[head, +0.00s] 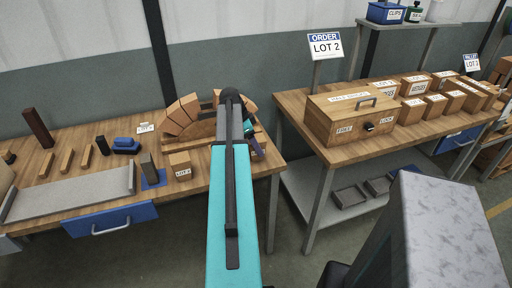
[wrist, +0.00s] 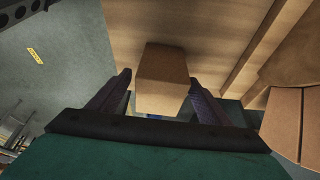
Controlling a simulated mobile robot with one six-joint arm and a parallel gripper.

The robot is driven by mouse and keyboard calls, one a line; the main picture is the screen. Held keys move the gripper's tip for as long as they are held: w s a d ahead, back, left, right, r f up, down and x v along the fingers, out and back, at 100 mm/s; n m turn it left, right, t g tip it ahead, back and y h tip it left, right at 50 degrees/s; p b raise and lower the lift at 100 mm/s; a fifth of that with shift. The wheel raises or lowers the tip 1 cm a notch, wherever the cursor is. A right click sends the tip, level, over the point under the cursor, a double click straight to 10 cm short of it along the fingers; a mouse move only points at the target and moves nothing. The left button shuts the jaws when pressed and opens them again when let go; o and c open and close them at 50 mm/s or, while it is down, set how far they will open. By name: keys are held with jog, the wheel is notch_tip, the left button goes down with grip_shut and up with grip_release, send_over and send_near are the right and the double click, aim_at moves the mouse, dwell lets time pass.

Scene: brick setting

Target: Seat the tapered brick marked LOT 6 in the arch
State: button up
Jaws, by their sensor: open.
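The arch (head: 178,114) of tapered bricks stands on the left workbench, its right part hidden behind my arm. A tapered brick (wrist: 163,75) lies between the fingers of my gripper (wrist: 160,85) in the wrist view. The gripper is open, with a finger on each side of the brick; contact cannot be told. No marking on this brick shows, so I cannot tell whether it is LOT 6. Other arch bricks (wrist: 290,120) show at the right of the wrist view. In the head view my arm mostly hides the gripper. A labelled brick (head: 180,168) stands in front of the arch, its number unclear.
The left bench also holds a grey tray (head: 75,195), a blue block (head: 125,146), wooden strips and a dark upright bar (head: 37,128). The right bench holds a wooden box (head: 350,118) and several labelled bricks. Floor shows between the benches.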

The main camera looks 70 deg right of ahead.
jog(key=shift+s+d+f, duration=0.1)
jog(key=shift+f, duration=0.35)
jog(key=shift+c, duration=0.4)
jog(key=c, duration=1.3)
jog(key=shift+r, duration=0.1)
jog(key=shift+r+b, duration=0.6)
jog(key=shift+r, duration=1)
jog(key=s+a+b, duration=0.1)
jog(key=s+a, duration=0.1)
jog(key=a, duration=0.3)
jog(key=s+a+r+b, duration=0.1)
jog(key=s+a, duration=0.1)
jog(key=a, duration=0.2)
jog(key=s+a+b, duration=0.1)
jog(key=s+a, duration=0.1)
jog(key=a, duration=0.3)
jog(key=shift+s+a+r, duration=0.2)
jog(key=shift+a+r, duration=0.1)
jog(key=shift+a, duration=0.05)
